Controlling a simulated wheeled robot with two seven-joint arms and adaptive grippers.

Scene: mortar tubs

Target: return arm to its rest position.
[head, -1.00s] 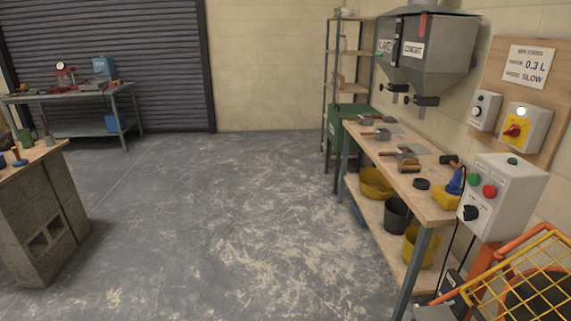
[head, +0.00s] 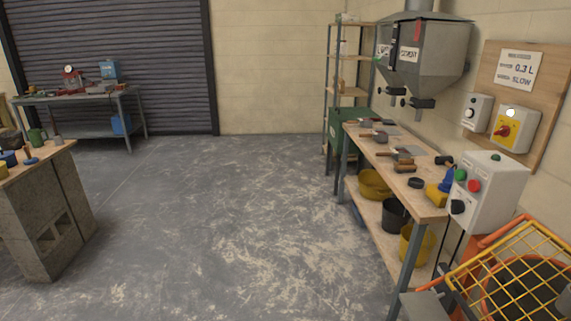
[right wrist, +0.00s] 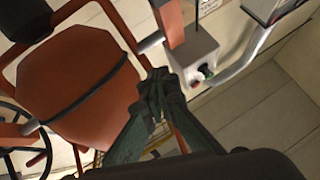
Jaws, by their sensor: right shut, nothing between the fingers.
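My right gripper (right wrist: 160,88) shows in the right wrist view. Its dark green fingers are together with nothing between them. An orange mixer drum (right wrist: 85,75) with a black band is left of the fingers in that picture. A grey control box (right wrist: 195,55) with a dark knob is just beyond the fingertips, to the upper right; I cannot tell the exact gap. Neither gripper shows in the head view, and my left gripper is in no view.
In the head view, the mixer's yellow grille (head: 515,270) and white control box (head: 490,190) stand at the right. A workbench (head: 425,205) with trowels runs along the right wall. A block-built stand (head: 45,225) is at the left. The middle floor (head: 220,220) is clear.

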